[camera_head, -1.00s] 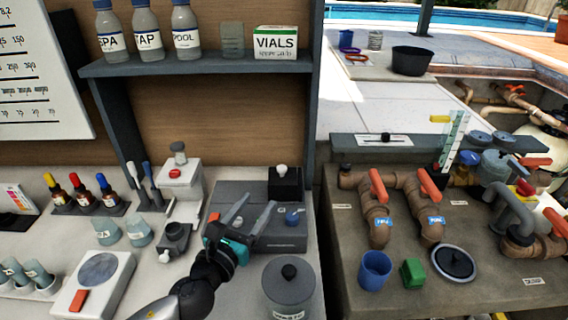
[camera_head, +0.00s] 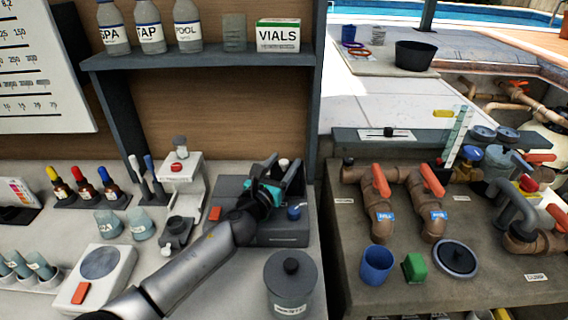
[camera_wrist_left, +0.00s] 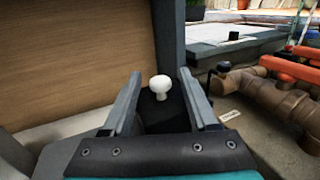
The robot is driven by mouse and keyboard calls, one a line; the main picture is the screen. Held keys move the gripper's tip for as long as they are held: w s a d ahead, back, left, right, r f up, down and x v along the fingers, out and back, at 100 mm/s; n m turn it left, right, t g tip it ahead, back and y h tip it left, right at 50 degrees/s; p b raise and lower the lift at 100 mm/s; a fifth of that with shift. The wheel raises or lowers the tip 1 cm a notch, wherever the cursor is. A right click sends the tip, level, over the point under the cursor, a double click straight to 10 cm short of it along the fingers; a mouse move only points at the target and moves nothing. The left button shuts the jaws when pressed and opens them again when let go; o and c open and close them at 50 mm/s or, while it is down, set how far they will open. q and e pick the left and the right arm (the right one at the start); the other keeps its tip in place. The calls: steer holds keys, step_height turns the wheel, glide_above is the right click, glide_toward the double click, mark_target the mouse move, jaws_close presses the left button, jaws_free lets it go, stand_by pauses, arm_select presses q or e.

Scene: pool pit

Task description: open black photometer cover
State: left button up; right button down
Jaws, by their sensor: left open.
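The photometer (camera_head: 285,232) is a dark grey box on the pale bench below the shelf, with a red button on its left and a blue knob on its right. Its black cover (camera_wrist_left: 165,113) has a white knob (camera_wrist_left: 160,87) on top. My left gripper (camera_head: 283,162) is open over the photometer, its fingers on either side of the white knob. In the left wrist view the knob stands between the two open fingers, and I cannot tell whether either one touches it. The arm and gripper hide much of the cover in the head view. My right gripper is not in view.
A grey lidded jar (camera_head: 290,283) stands in front of the photometer. A white dispenser (camera_head: 182,178) and a small dark cup holder (camera_head: 178,232) are to its left. A shelf post (camera_head: 312,100) rises close behind it on the right. Pipes with red valve handles (camera_head: 381,180) lie farther right.

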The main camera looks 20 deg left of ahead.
arm_select(q)
steer(key=shift+w, duration=0.35)
jaws_close()
stand_by(0.3)
stand_by(1.0)
